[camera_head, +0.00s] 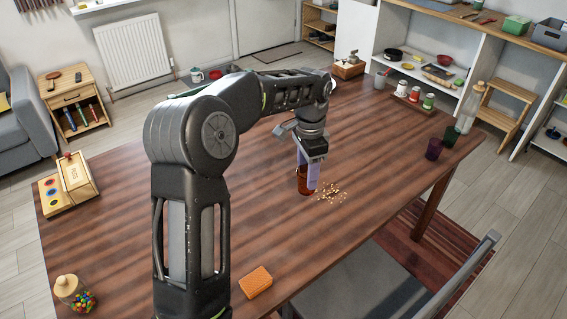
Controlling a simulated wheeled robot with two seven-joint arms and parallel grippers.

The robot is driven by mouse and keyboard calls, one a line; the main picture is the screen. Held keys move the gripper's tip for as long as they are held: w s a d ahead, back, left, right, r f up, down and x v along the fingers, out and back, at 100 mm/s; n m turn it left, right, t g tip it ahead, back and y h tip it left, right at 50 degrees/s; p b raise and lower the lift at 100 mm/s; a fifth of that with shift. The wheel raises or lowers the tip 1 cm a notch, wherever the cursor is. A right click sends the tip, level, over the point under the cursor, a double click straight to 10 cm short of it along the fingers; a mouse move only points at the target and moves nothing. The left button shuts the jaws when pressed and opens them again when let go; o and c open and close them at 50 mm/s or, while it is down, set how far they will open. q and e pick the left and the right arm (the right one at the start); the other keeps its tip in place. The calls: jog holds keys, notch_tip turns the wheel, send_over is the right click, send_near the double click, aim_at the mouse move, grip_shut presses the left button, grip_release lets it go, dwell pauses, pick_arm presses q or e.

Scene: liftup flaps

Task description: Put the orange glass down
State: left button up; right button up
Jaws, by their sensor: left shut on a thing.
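The orange glass (303,185) is a small translucent orange-brown tumbler near the middle of the wooden table (370,140). My left gripper (307,176) points down from above and is shut on it, with the fingers at its sides. The glass looks upright. Its base is at or just above the table top; I cannot tell whether it touches. My right gripper is out of view.
Small crumbs (331,192) lie just right of the glass. An orange sponge (256,282) lies at the near edge. A candy jar (74,293) and a wooden box (77,178) are at left.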

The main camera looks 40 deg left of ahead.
pick_arm(q)
jog(key=s+d+r+n, duration=0.1)
jog(key=d+n, duration=0.6)
jog(key=d, duration=0.7)
jog(key=shift+s, duration=0.25)
